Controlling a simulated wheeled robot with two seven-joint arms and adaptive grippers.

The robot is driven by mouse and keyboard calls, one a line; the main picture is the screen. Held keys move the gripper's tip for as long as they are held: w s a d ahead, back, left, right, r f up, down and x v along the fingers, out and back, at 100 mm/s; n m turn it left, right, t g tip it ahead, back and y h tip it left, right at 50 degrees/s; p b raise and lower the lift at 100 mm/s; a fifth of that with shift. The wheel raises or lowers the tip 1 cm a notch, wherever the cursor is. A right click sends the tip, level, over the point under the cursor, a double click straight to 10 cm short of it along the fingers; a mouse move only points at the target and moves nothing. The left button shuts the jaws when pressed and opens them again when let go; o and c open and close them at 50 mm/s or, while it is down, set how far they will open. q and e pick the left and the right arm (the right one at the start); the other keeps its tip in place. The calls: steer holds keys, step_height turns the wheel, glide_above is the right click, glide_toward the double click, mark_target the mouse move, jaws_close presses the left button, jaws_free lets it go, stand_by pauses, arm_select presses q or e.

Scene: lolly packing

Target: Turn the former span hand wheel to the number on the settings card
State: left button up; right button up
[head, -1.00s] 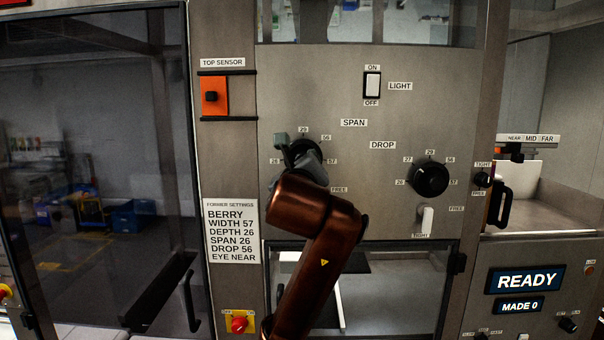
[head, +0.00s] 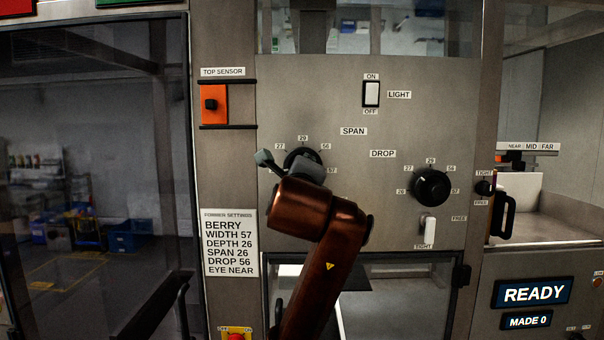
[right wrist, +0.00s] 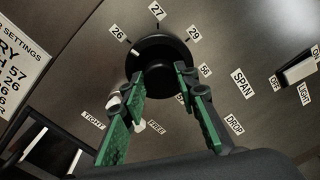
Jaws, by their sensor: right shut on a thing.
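The settings card (head: 231,242) left of the panel reads SPAN 26. The span hand wheel (head: 294,154) is a black knob below the SPAN label, partly hidden behind my right gripper. In the right wrist view the wheel (right wrist: 162,48) has number labels around it, and a white mark on its left side lies close to the 26 label (right wrist: 117,33), slightly below its direction. My right gripper (right wrist: 160,82) is shut on the wheel, with a green-padded finger on each side. In the head view its 26 label is hidden. My left gripper is not in view.
The drop hand wheel (head: 431,188) and its white lever (head: 429,227) are to the right. The light switch (head: 371,94) is above. The orange top sensor (head: 213,104) is at upper left. A READY display (head: 533,292) is at lower right.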

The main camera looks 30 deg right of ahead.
steer(key=o, duration=1.1)
steer(key=shift+o, duration=0.2)
steer(key=v, duration=1.2)
